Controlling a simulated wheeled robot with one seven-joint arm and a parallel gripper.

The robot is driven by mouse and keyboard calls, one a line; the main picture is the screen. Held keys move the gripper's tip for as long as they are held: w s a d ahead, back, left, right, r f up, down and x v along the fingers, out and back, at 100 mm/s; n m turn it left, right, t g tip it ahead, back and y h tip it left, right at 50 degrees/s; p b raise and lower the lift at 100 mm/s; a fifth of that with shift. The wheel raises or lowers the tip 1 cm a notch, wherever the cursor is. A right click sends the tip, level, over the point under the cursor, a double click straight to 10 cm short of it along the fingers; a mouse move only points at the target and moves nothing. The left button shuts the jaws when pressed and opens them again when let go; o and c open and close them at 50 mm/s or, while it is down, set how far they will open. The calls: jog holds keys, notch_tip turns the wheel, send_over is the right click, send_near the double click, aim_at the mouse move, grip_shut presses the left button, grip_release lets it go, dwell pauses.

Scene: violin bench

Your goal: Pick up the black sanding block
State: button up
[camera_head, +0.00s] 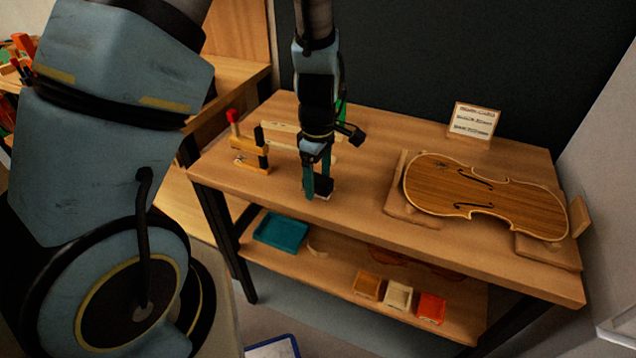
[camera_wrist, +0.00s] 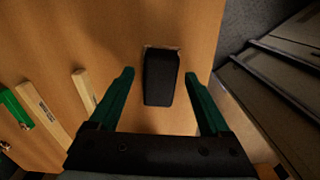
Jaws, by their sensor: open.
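The black sanding block (camera_wrist: 160,78) lies on the wooden bench top in the wrist view, with a thin pale strip along its far edge. My gripper (camera_wrist: 160,82) is open, with one green finger on each side of the block. Bare wood shows between the block and each finger, so I see no contact. In the head view my gripper (camera_head: 317,190) points down over the bench, and the block (camera_head: 323,185) shows as a small dark shape at the fingertips, partly hidden by them.
A violin body (camera_head: 485,197) rests on wooden supports at the right. A wooden clamp with a red handle (camera_head: 233,117) stands left of my gripper. A sign (camera_head: 473,121) stands at the back. The lower shelf holds a teal tray (camera_head: 281,232) and small bins (camera_head: 398,294). The bench front is clear.

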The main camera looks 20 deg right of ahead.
grip_shut()
dwell(0.7)
